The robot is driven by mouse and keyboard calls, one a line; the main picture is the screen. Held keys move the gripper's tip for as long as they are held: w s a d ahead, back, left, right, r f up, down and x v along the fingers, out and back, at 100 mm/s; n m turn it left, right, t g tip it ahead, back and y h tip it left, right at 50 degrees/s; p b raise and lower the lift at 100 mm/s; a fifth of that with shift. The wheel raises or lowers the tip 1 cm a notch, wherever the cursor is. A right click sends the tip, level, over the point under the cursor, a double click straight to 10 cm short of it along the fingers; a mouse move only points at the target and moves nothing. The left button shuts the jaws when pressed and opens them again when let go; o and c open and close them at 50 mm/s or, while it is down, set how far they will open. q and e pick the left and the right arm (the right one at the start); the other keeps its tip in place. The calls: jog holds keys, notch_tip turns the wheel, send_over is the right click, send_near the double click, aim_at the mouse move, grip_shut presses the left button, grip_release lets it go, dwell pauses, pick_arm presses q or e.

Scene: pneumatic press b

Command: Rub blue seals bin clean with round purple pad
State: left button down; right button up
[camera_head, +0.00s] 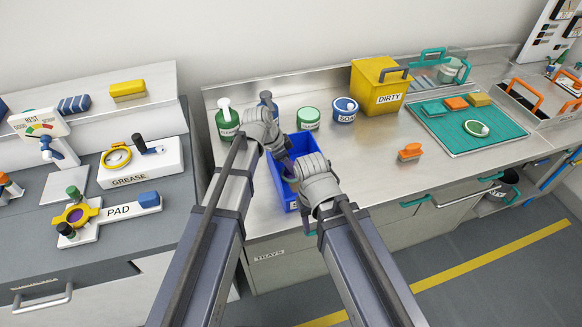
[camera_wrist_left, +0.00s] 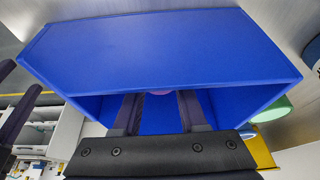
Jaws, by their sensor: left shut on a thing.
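The blue bin (camera_head: 275,176) stands on the steel counter, its label mostly hidden by my right arm. In the left wrist view the bin (camera_wrist_left: 160,50) fills most of the picture, and its opening faces the fingers. My left gripper (camera_head: 284,160) reaches down into the bin. My right gripper (camera_head: 292,178) is at the bin's right side, close to the left one. Its fingertips are hard to make out.
A white-lidded green pot (camera_head: 227,124), a green tub (camera_head: 308,118), a blue tub (camera_head: 344,109) and a yellow DIRTY bin (camera_head: 378,88) stand behind. An orange brush (camera_head: 410,152) lies to the right. A PAD holder (camera_head: 118,212) is on the left bench.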

pick_arm(q)
jog(key=shift+w, duration=0.15)
jog(key=shift+w+d, duration=0.3)
jog(key=shift+d, duration=0.55)
jog(key=shift+w+d, duration=0.25)
jog(key=shift+d, duration=0.6)
jog(key=shift+s+f, duration=0.1)
jog(key=shift+f, duration=0.05)
jog(key=shift+a, duration=0.15)
jog(key=shift+s+a, duration=0.2)
jog(key=shift+a, duration=0.25)
jog(key=shift+s+a, duration=0.2)
jog(key=shift+a, duration=0.25)
jog(key=shift+s+a, duration=0.2)
jog(key=shift+a, duration=0.6)
jog(key=shift+r, duration=0.2)
